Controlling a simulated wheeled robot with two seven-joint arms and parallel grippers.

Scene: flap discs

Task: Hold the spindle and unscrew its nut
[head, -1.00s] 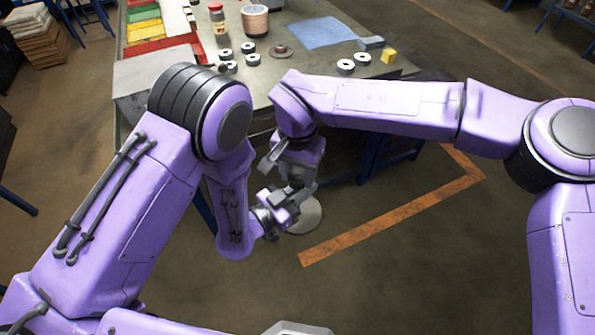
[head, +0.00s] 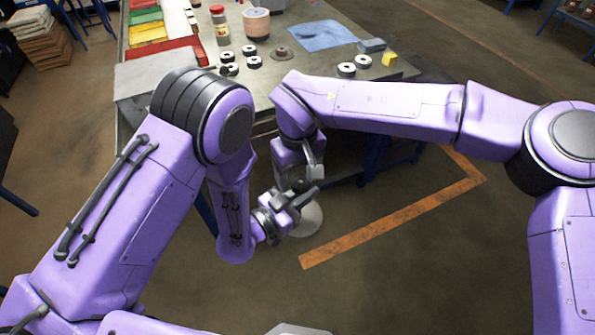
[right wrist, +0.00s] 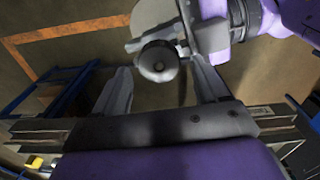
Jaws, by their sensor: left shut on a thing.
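My left gripper (head: 288,205) is shut on the spindle, low in front of the table. A pale round disc (head: 310,220) of the spindle shows beside it, and shows partly at the top of the right wrist view (right wrist: 148,14). The dark round nut (right wrist: 158,62) at the spindle's end faces the right wrist camera. My right gripper (head: 302,168) is just above the left one in the head view. Its two fingers stand apart, on either side of the nut in the right wrist view, with a visible gap on the left. The grippers hide much of the spindle.
The table (head: 300,62) behind my arms holds several black-and-white discs, a brown flanged piece (head: 282,53), a red-capped jar (head: 220,27), a copper-coloured spool (head: 256,23), a blue cloth (head: 318,35) and a yellow block (head: 389,59). Open floor lies in front.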

